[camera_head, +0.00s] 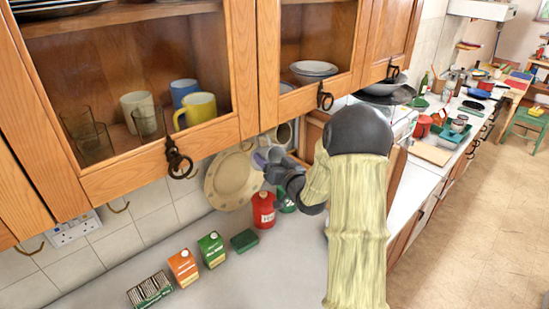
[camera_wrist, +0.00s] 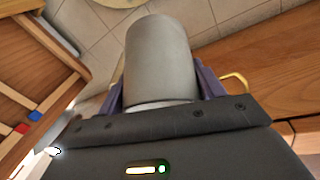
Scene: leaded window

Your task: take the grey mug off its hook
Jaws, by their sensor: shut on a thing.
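The grey mug (camera_wrist: 160,58) fills the middle of the wrist view, its plain round side between the two purple fingers of my gripper (camera_wrist: 160,92). The fingers are shut on it from both sides. A brass hook (camera_wrist: 236,82) shows just right of the right finger, against the wood. I cannot see the mug's handle, so I cannot tell whether it still hangs on a hook. In the head view my gripper (camera_head: 270,157) is under the wall cabinet, near the plate, and my arm hides part of that area.
The wooden wall cabinet (camera_head: 105,185) overhangs the gripper closely. Below, a red canister (camera_head: 263,212), a green carton (camera_head: 211,250) and an orange carton (camera_head: 183,268) stand on the worktop. A beige plate (camera_head: 228,185) is against the tiles.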

